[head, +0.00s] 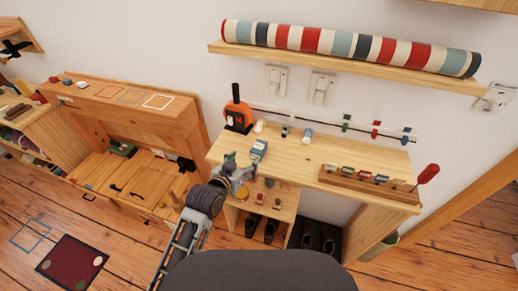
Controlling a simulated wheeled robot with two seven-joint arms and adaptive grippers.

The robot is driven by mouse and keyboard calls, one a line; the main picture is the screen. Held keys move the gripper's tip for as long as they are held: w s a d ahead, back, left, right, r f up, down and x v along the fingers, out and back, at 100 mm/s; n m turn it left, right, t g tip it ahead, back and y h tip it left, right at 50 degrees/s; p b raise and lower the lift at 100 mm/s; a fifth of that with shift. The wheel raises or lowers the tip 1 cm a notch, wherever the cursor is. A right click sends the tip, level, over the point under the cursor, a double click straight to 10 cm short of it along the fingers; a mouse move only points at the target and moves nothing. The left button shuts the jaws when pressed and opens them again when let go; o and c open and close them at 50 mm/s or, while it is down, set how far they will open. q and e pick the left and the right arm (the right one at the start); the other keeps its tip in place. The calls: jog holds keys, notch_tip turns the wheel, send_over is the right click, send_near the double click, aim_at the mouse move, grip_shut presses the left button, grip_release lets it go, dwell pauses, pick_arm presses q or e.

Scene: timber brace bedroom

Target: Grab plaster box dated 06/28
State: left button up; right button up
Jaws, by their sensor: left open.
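A small blue and white box (259,150) stands on the wooden shelf top (295,155), near its front left edge. It may be the plaster box, but any date on it is too small to read. My left gripper (241,172) is open at the shelf's front edge, just left of and in front of this box. I cannot tell whether a finger touches the box. I see nothing held between the fingers. My right gripper is not in view.
An orange and black object (237,111) stands behind the box. Small white containers (307,136) stand nearby. A wooden rack with colored pieces (368,181) sits at right. Shoes (262,228) are below. A striped roll (350,47) lies on the wall shelf above.

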aim_at(258, 147)
pick_arm(q)
jog(key=shift+x, duration=4.3)
jog(key=shift+w+d+f, duration=0.1)
jog(key=shift+w+d, duration=0.25)
jog(key=shift+w, duration=0.2)
jog(key=shift+w+d+f, duration=0.1)
jog(key=shift+w+d, duration=0.2)
jog(key=shift+w, duration=0.25)
jog(key=shift+x, duration=1.35)
jog(key=shift+c, duration=0.3)
jog(key=c, duration=1.1)
jog(key=shift+o, duration=0.2)
jog(key=shift+r, duration=0.1)
